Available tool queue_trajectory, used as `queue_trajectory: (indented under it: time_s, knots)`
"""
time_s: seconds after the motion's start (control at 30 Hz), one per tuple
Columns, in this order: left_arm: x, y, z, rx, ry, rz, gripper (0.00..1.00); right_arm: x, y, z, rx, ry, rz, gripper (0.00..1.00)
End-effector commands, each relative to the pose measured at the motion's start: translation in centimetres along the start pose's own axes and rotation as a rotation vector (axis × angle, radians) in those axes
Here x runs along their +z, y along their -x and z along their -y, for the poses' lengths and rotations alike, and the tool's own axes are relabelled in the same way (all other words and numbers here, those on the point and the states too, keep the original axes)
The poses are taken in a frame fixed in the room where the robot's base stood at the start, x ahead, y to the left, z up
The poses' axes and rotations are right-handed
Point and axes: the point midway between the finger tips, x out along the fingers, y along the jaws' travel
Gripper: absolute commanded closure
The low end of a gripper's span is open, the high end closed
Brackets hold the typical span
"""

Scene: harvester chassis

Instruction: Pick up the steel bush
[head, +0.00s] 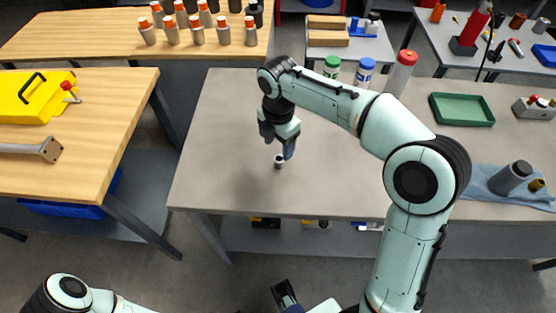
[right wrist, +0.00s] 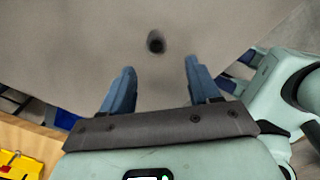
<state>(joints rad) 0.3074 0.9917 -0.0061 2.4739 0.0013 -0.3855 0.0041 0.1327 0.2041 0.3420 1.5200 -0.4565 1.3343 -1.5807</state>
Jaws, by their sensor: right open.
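The steel bush (head: 278,161) is a small, short cylinder with a dark hole, standing on the grey table (head: 225,150) near its front left part. In the right wrist view the bush (right wrist: 155,44) shows its dark bore, beyond the fingertips and between their lines. My right gripper (head: 289,153) is open and empty, its blue fingers pointing down just above and beside the bush. The fingers also show wide apart in the right wrist view (right wrist: 159,66). My left arm shows at the bottom left; a dark part at the bottom middle looks like my left gripper (head: 285,296), mostly cut off.
A green tray (head: 462,109), a blue cloth (head: 485,182) and a grey cylinder (head: 510,178) are on the right. A wooden bench with a yellow case (head: 35,95) stands left. The table around the bush is clear.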

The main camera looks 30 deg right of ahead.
Motion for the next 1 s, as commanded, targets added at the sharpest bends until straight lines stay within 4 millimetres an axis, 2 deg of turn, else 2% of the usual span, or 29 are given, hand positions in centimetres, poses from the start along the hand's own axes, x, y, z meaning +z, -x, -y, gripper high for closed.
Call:
queue_trajectory:
  time_s: [0.03, 0.1, 0.37, 0.6, 0.73, 0.93, 0.97, 1.0]
  knots:
    - [0.0, -0.3, 0.1, 0.0, 0.001, 0.001, 1.0, 0.0, -1.1, 0.1, -0.004, 0.0, -0.001, 0.39]
    - [0.0, -0.5, 0.2, 0.0, 0.001, 0.001, 1.0, 0.0, -2.1, 0.0, -0.004, 0.0, 0.0, 0.39]
    - [-0.1, -0.7, 0.2, 0.0, 0.0, -0.002, 1.0, 0.2, -4.0, -0.1, -0.002, -0.002, 0.0, 0.39]
    - [-0.4, -1.1, 0.3, 0.002, -0.001, -0.01, 1.0, 0.7, -7.5, -0.1, -0.003, -0.002, -0.001, 0.39]
    - [-0.5, -1.2, 0.2, 0.003, -0.001, -0.012, 1.0, 0.7, -8.2, -0.2, 0.0, -0.002, 0.0, 0.39]
    - [-0.5, -1.1, 0.2, 0.003, -0.001, -0.012, 1.0, 0.6, -8.2, -0.2, 0.001, -0.002, 0.0, 0.39]
    - [-0.5, -1.1, 0.2, 0.003, -0.001, -0.012, 1.0, 0.6, -8.2, -0.2, 0.001, -0.002, 0.0, 0.45]
    - [-0.5, -1.1, 0.2, 0.003, -0.001, -0.012, 1.0, 0.6, -8.2, -0.2, 0.001, -0.002, 0.0, 0.58]
